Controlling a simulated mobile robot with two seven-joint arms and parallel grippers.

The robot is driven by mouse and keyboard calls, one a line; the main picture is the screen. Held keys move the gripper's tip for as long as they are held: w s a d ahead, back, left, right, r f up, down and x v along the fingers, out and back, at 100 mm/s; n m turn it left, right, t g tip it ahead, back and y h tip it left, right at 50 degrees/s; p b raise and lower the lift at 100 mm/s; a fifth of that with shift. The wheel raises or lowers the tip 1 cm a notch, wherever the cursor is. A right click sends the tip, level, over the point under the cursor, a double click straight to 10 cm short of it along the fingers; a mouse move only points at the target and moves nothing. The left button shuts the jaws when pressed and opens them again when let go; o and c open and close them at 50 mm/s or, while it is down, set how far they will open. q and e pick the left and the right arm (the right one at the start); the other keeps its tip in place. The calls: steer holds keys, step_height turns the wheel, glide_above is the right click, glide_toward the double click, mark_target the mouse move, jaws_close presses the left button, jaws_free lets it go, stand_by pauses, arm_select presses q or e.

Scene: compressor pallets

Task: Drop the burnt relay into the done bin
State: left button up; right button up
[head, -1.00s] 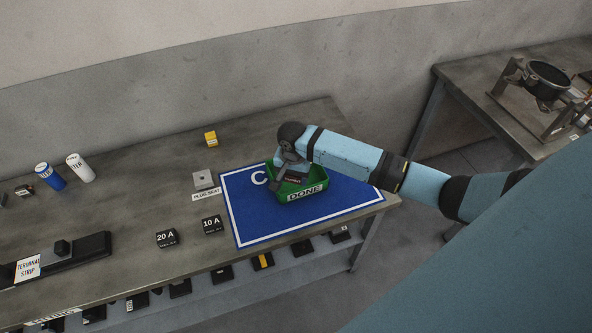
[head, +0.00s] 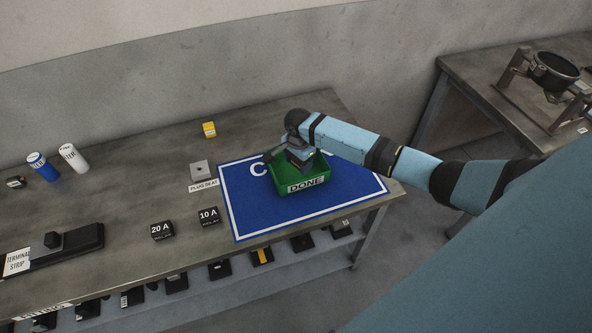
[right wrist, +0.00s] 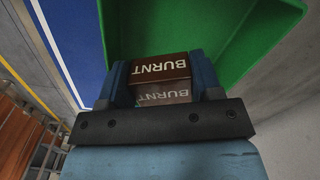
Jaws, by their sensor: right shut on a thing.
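The green done bin (head: 283,188) stands on the blue mat marked C (head: 245,215) at the bench's right end, its DONE label facing front. My right gripper (head: 287,158) is over the bin, and its fingers hide part of the opening. In the right wrist view my right gripper (right wrist: 160,82) is shut on the burnt relay (right wrist: 160,68), a brown block lettered BURNT. The green bin wall (right wrist: 210,25) fills the view beyond it. The relay cannot be made out clearly in the head view. My left gripper is not in view.
A plug seat (head: 202,172), a yellow block (head: 209,129) and the 20 A (head: 162,230) and 10 A (head: 209,216) relays stand left of the mat. Blue (head: 42,167) and white (head: 73,157) cylinders stand further left. The bench middle is mostly clear.

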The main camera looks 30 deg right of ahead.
steer(key=o, duration=1)
step_height(320, 180, up, 14)
steer(key=shift+f, duration=0.1)
